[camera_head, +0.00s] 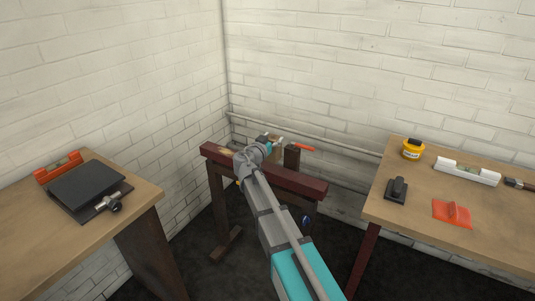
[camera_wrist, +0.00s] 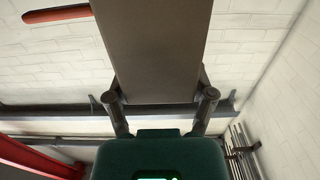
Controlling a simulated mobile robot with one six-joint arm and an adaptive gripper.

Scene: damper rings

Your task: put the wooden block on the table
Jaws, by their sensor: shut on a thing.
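My gripper (camera_wrist: 161,103) is shut on a long, flat-faced, grey-brown piece, the wooden block (camera_wrist: 152,45), with a finger on each side of it. In the head view my gripper (camera_head: 275,144) is small and far off, above a dark red trestle beam. A dark brown upright piece (camera_head: 291,157) shows just right of it; I cannot tell whether this is the held block. Two wooden-topped tables are in view, one at the right (camera_head: 405,208) and one at the left (camera_head: 32,235). My gripper is apart from both.
The right table holds a yellow tub (camera_head: 412,149), a white level (camera_head: 467,172), a black tool (camera_head: 396,190) and an orange float (camera_head: 452,212). The left table holds a dark flat machine (camera_head: 88,188) and an orange piece (camera_head: 58,166). A red rod (camera_head: 303,147) shows near my gripper.

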